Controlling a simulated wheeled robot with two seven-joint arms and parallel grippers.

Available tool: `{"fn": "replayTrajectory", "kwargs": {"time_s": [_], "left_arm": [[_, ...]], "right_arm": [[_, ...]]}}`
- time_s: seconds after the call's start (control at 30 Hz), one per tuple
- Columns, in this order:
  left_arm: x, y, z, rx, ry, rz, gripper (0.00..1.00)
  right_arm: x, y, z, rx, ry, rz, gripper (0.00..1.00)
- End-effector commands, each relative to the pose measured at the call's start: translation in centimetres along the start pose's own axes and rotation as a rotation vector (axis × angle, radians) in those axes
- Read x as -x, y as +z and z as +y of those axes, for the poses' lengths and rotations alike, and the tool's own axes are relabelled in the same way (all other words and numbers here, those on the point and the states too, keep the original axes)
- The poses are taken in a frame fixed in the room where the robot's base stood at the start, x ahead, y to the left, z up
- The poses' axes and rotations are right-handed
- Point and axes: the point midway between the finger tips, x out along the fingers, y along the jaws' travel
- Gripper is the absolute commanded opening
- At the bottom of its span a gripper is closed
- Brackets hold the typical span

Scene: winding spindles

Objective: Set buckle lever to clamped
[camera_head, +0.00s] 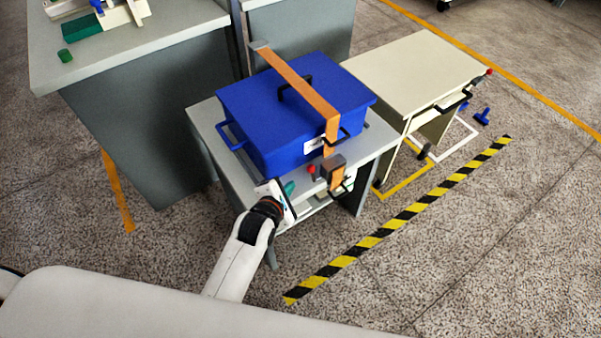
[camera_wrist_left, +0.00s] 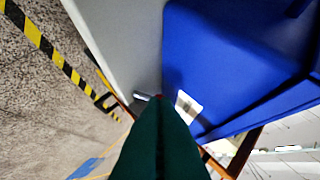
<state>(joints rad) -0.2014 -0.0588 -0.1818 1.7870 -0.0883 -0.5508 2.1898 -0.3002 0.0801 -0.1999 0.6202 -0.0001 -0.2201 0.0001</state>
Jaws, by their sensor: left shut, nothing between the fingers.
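A blue lidded box (camera_head: 290,105) sits on a small grey table, with an orange strap (camera_head: 305,88) over its lid. A small red knob (camera_head: 311,169), apparently on the buckle lever, is just left of the buckle. The lever's exact angle is too small to tell. My left gripper (camera_head: 289,188) is shut and empty, left of the red knob and close to the table edge. Its green fingers (camera_wrist_left: 160,135) fill the lower middle of the left wrist view, hiding what lies behind. My right gripper is out of view.
The small table (camera_head: 205,118) has a shelf beneath. A cream table (camera_head: 415,65) with a red-knobbed part stands to the right. A grey bench (camera_head: 135,50) stands at left. Floor with black-yellow tape (camera_head: 400,219) is clear in front.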

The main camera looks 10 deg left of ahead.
Motion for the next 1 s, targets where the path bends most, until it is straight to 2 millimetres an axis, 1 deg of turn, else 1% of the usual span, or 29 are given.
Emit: {"fn": "replayTrajectory", "kwargs": {"time_s": [0.23,0.33,0.47,0.6,0.8,0.9,1.0], "left_arm": [[-0.1,0.0,0.0,-0.002,0.001,0.000,0.00],[-0.8,0.0,0.1,-0.003,0.001,0.000,0.00],[-2.7,0.0,0.1,-0.004,0.002,0.000,0.00],[-5.4,0.1,0.1,-0.006,0.001,-0.001,0.00],[-8.6,0.1,0.1,-0.005,0.002,0.000,0.00],[-9.5,0.0,0.1,-0.004,0.001,0.000,0.00],[-9.9,0.0,0.1,-0.004,0.001,0.000,0.00]], "right_arm": [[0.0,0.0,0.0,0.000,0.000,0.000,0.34],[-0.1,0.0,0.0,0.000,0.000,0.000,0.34],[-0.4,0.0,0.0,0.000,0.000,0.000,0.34],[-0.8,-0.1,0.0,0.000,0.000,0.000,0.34],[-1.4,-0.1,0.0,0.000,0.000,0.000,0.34],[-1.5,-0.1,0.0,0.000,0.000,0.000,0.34],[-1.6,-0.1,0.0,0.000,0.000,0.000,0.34]]}}
